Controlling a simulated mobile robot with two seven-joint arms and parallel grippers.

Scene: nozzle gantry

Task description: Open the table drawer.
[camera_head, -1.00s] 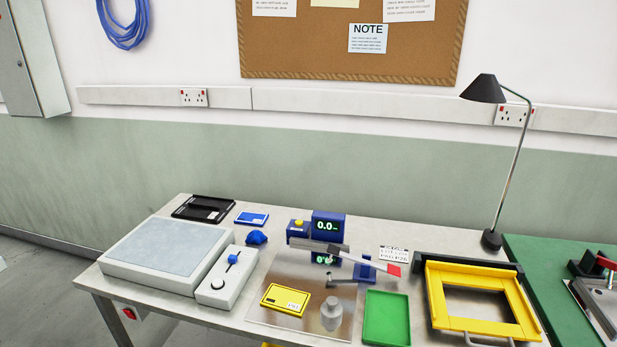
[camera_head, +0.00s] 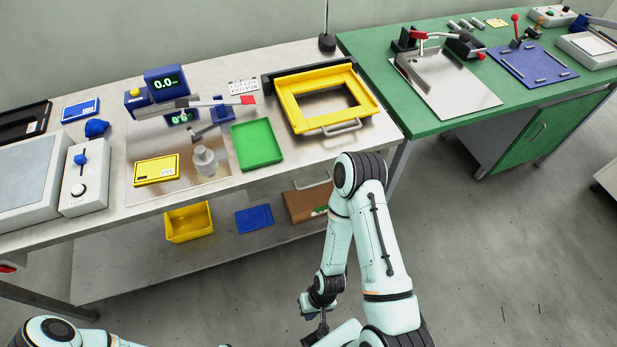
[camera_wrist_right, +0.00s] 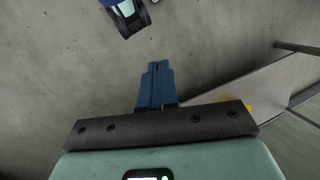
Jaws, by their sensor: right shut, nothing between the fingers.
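The table (camera_head: 105,215) has a pale top and stands at the left and middle of the head view. A grey bar handle (camera_head: 313,183) shows below its front edge, right of the middle; the drawer front behind it is hard to make out and no open gap is clear. My right gripper (camera_wrist_right: 157,66) shows shut and empty in the right wrist view, its blue fingers together over bare floor. My right arm hangs low in front of the table, apart from the handle. Only part of my left arm shows at the bottom left; its gripper is out of frame.
A yellow bin (camera_head: 189,222), a blue item (camera_head: 254,219) and a brown box (camera_head: 302,205) are on the lower shelf. A yellow frame (camera_head: 290,107) and green tray (camera_head: 257,144) lie on top. A green bench (camera_head: 430,120) adjoins at right. Floor in front is clear.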

